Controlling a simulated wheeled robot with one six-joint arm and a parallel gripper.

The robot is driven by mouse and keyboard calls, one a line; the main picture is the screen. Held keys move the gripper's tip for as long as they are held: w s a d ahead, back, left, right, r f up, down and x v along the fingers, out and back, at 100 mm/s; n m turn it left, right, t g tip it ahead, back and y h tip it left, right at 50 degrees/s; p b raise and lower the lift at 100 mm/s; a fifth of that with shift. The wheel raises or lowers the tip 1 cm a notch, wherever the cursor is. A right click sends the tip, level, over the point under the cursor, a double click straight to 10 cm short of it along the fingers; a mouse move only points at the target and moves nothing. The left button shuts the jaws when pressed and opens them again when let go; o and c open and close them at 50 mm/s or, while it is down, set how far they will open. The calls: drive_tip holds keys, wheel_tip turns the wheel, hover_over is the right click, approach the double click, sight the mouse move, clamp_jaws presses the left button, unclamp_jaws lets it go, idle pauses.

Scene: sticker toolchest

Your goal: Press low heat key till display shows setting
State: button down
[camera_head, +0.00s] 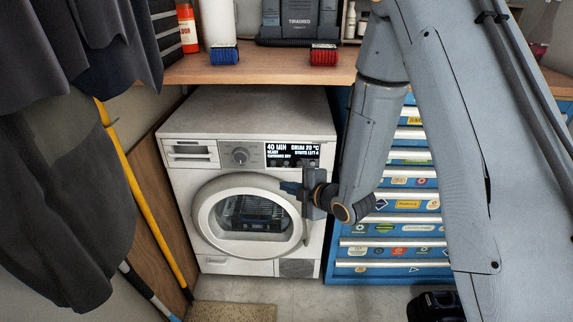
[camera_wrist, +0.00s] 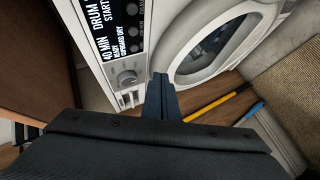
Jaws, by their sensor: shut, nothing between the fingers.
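The white dryer (camera_head: 245,112) stands under the wooden shelf with its round door closed. Its lit display (camera_head: 291,153) reads "40 MIN", "READY", "CUPBOARD DRY", "DRUM 20 °C" and a starts-left line ending in 4. A row of small dark keys (camera_wrist: 135,31) runs along the display's lower side; I cannot read their labels, so I cannot tell which is low heat. A round dial (camera_head: 240,156) sits left of the display. My gripper (camera_head: 287,187) is shut and empty, in front of the dryer below the display. In the wrist view its fingertips (camera_wrist: 160,78) appear between dial and door, apart from the keys.
A blue drawer chest (camera_head: 345,272) with stickers stands right of the dryer. Dark clothes (camera_head: 60,190) hang at left beside a yellow pole (camera_head: 140,200). A mat (camera_head: 235,312) lies in front.

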sight(289, 170)
drive_tip(key=shift+w+d+b, duration=0.15)
drive_tip(key=shift+w+b, duration=0.65)
drive_tip(key=shift+w, duration=3.4)
drive_tip(key=shift+w, duration=0.4)
drive_tip(key=shift+w, duration=0.35)
drive_tip(key=shift+s, duration=0.8)
drive_tip(key=shift+s+p, duration=0.5)
drive_tip(key=shift+s, duration=2)
